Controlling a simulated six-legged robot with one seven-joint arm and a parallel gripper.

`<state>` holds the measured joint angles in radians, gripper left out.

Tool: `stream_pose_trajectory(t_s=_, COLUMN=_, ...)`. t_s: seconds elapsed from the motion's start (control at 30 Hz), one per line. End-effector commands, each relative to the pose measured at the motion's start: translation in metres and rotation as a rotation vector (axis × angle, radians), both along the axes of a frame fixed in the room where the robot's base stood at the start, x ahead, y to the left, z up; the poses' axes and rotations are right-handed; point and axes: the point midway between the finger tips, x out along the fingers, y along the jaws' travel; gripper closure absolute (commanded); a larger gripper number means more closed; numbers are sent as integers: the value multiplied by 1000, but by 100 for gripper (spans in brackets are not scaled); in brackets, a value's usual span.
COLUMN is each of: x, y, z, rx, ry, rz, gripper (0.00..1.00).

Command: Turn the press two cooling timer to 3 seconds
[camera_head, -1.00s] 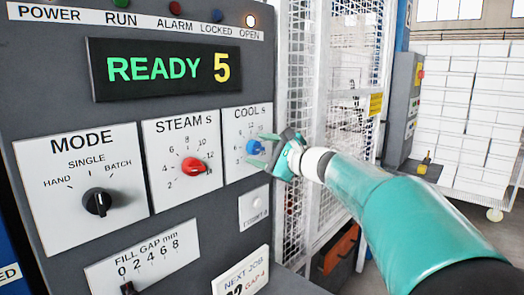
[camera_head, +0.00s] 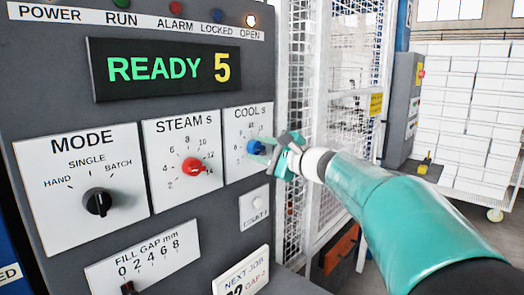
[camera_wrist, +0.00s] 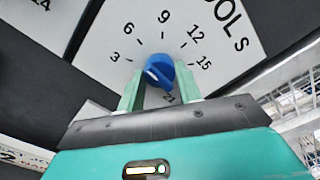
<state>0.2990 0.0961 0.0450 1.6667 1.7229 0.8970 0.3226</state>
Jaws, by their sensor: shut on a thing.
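The COOL s dial plate (camera_head: 236,172) is at the right of the grey press panel. Its blue knob (camera_head: 254,147) also shows in the wrist view (camera_wrist: 160,70), under an arc of numbers including 3, 6, 9, 12 and 15. My gripper (camera_head: 262,150) reaches in from the right and is shut on the blue knob, one pale green finger on each side in the wrist view (camera_wrist: 160,92). A white mark shows on the knob's lower left in the wrist view, but I cannot tell which number it points to.
The display (camera_head: 165,69) reads READY 5. Left of the COOL dial are the STEAM dial with a red knob (camera_head: 194,165) and the MODE dial with a black knob (camera_head: 97,201). A white button plate (camera_head: 254,208) sits below. White mesh guarding (camera_head: 298,100) stands close on the right.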

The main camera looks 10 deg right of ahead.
Motion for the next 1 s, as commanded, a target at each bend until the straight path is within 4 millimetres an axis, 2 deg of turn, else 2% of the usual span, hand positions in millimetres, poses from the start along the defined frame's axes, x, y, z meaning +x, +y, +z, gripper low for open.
stream_pose_trajectory(t_s=0.6, x=0, y=-2, z=-1, rx=-372, ry=-267, rz=-1, gripper=88)
stream_pose_trajectory(t_s=1.0, x=0, y=-2, z=-1, rx=-472, ry=-339, rz=-2, gripper=88)
